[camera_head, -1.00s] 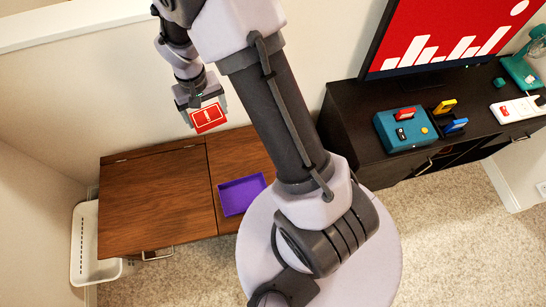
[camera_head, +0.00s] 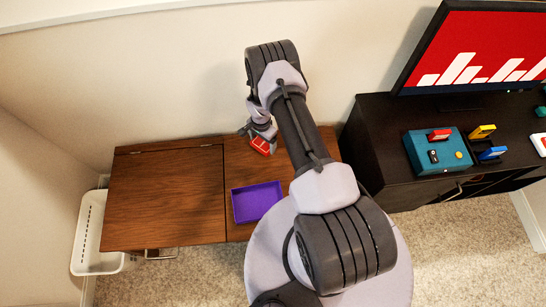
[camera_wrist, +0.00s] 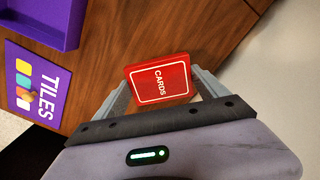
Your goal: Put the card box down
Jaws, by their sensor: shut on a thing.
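The red card box (camera_head: 262,146), labelled CARDS, is held between the two fingers of my gripper (camera_head: 258,138). In the wrist view the card box (camera_wrist: 158,80) shows its labelled face, with a finger on each side. In the head view it is over the back of the right part of the brown wooden cabinet top (camera_head: 165,195), behind the purple tray. I cannot tell whether its underside touches the wood.
The open purple tray (camera_head: 257,202) looks empty. A purple TILES panel (camera_wrist: 35,85) shows in the wrist view. A white basket (camera_head: 92,235) stands left of the cabinet. A dark stand (camera_head: 385,150) with a teal console (camera_head: 438,151) and screen stands right. The cabinet's left top is bare.

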